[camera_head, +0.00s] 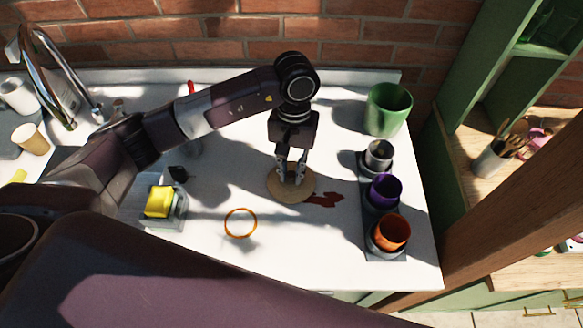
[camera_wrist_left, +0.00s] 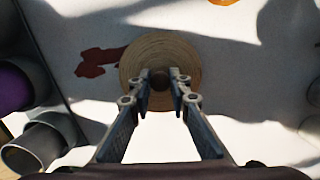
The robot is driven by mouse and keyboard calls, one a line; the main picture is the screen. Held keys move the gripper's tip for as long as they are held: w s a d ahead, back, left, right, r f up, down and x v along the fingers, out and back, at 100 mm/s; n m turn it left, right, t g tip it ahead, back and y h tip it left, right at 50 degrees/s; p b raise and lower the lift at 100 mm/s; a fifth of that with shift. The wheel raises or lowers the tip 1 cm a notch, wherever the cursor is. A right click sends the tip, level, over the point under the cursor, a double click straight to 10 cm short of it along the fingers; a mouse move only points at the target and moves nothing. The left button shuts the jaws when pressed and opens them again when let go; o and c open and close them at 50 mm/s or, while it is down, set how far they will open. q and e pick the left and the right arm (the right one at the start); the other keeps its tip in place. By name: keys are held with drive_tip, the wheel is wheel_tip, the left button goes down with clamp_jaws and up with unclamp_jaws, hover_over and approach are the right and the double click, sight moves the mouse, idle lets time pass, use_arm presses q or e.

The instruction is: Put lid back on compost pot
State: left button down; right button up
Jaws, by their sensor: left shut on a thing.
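The lid, a round tan wooden disc (camera_head: 303,194) with a darker knob, is at the middle of the white worktop beside a dark red stain. It also shows in the left wrist view (camera_wrist_left: 160,48). My left gripper (camera_head: 291,177) points down over it and is shut on its knob; the fingers sit on both sides of the knob in the left wrist view (camera_wrist_left: 162,80). I cannot tell whether the lid touches the worktop. A green pot (camera_head: 388,112), likely the compost pot, stands open and upright at the back right. My right gripper is not in view.
A dark tray (camera_head: 385,253) with grey (camera_head: 379,155), purple (camera_head: 385,189) and orange (camera_head: 392,232) cups stands at the right, in front of the green pot. An orange ring (camera_head: 240,236), a yellow sponge (camera_head: 159,202) and a tap (camera_head: 52,75) are to the left. A brick wall rises behind.

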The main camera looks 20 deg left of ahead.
use_arm(q)
drive_tip(key=shift+f+b, duration=0.15)
drive_tip(key=shift+b, duration=0.2)
drive_tip(key=c, duration=1.8)
unclamp_jaws()
drive_tip(key=shift+r, duration=0.2)
